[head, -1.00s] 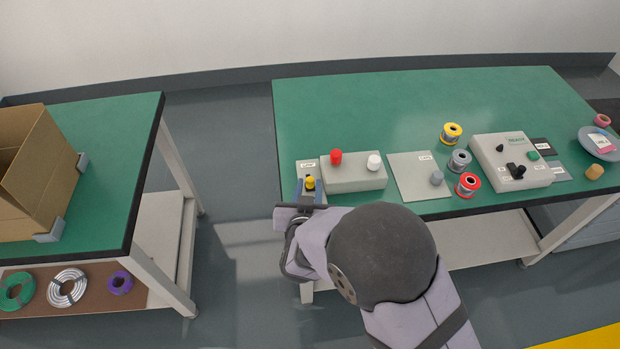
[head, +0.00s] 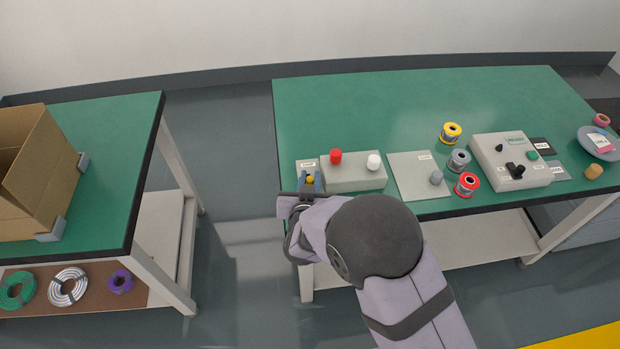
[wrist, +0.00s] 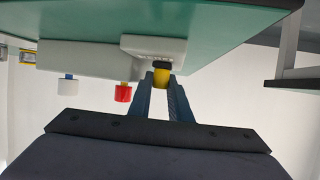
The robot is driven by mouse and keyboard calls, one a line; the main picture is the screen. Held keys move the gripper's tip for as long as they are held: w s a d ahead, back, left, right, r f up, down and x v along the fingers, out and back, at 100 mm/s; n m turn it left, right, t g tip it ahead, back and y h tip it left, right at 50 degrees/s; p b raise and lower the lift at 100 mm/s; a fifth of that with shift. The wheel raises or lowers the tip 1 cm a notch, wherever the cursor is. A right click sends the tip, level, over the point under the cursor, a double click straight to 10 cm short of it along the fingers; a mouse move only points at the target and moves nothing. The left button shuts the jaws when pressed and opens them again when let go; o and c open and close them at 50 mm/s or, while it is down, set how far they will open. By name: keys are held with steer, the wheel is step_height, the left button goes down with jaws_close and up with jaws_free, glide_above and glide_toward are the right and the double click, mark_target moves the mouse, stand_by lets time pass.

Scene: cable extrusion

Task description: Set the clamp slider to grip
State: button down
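The clamp slider appears to be the yellow knob (head: 310,180) on the small grey box (head: 304,166) at the front left corner of the right table. The box's label is too small to read. In the wrist view the knob (wrist: 161,80), with a dark end, shows between my two blue fingertips. My gripper (head: 310,183) is at the knob, one finger on each side. The fingers lie very close to the knob, but I cannot tell whether they press on it. My wrist hides the area just in front of the table edge.
A grey box with a red knob (head: 336,156) and a white knob (head: 374,162) stands just right. Beyond are a grey plate (head: 408,172), several spools (head: 451,133) and a control box (head: 497,165). The left table holds a cardboard box (head: 52,165). The right table's back is clear.

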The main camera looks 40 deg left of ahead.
mark_target(307, 167)
steer(key=w+a, duration=0.2)
steer(key=shift+w+a, duration=0.35)
steer(key=shift+w, duration=0.05)
steer(key=shift+w+a+r, duration=0.1)
steer(key=shift+a+r, duration=0.05)
steer(key=shift+r, duration=0.05)
steer(key=c, duration=1.9)
jaws_free()
steer(key=shift+w+a+f, duration=0.15)
steer(key=shift+s+b, duration=0.25)
steer(key=shift+b, duration=0.05)
steer(key=shift+b+v, duration=0.35)
steer(key=shift+v, duration=3.2)
steer(key=shift+w, duration=0.15)
